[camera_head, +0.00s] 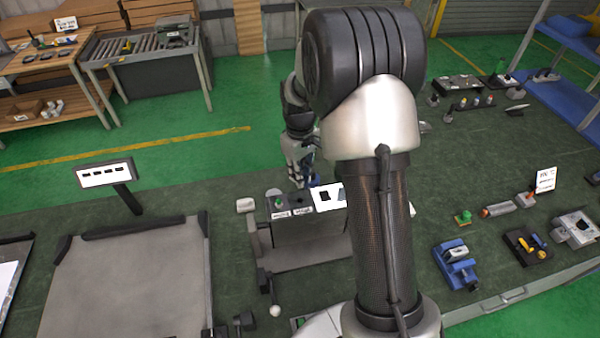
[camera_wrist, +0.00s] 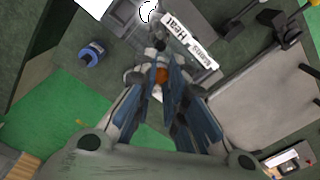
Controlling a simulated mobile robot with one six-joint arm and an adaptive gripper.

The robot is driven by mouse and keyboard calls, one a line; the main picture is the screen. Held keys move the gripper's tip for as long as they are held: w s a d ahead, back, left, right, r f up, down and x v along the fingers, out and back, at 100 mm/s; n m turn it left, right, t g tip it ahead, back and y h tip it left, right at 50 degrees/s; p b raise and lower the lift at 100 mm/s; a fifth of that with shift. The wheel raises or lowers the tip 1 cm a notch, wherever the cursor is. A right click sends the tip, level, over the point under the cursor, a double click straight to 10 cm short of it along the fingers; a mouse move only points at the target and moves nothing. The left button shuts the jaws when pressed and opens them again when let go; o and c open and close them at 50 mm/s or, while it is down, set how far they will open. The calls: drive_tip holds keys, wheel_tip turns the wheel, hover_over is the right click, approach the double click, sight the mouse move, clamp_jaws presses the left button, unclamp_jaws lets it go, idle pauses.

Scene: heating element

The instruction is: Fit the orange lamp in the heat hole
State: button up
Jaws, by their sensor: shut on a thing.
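The orange lamp (camera_wrist: 162,75) shows as a small orange patch between the fingertips of my gripper (camera_wrist: 161,80) in the wrist view. The fingers are shut on it. A grey box-like station (camera_head: 300,238) stands below my gripper (camera_head: 305,180) in the head view. In the wrist view a white label reading "Heat" (camera_wrist: 178,31) lies on the station just beyond the lamp. The heat hole cannot be made out; the fingers and lamp cover part of the station's top. The lamp is not discernible in the head view, and its height above the station is unclear.
A blue round item (camera_wrist: 92,53) lies left of the fingers in the wrist view. A green knob (camera_head: 278,203) is on the station's top. A large grey plate (camera_head: 130,285) lies to the left, and a blue vise (camera_head: 456,264) stands to the right on the dark bench.

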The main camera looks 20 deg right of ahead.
drive_tip(key=shift+f+b, duration=1.85)
drive_tip(key=shift+f, duration=0.9)
drive_tip(key=shift+f+b, duration=1.45)
drive_tip(key=shift+f, duration=0.4)
drive_tip(key=o, duration=0.8)
drive_tip(key=shift+r, duration=0.1)
wheel_tip(320, 180, up, 12)
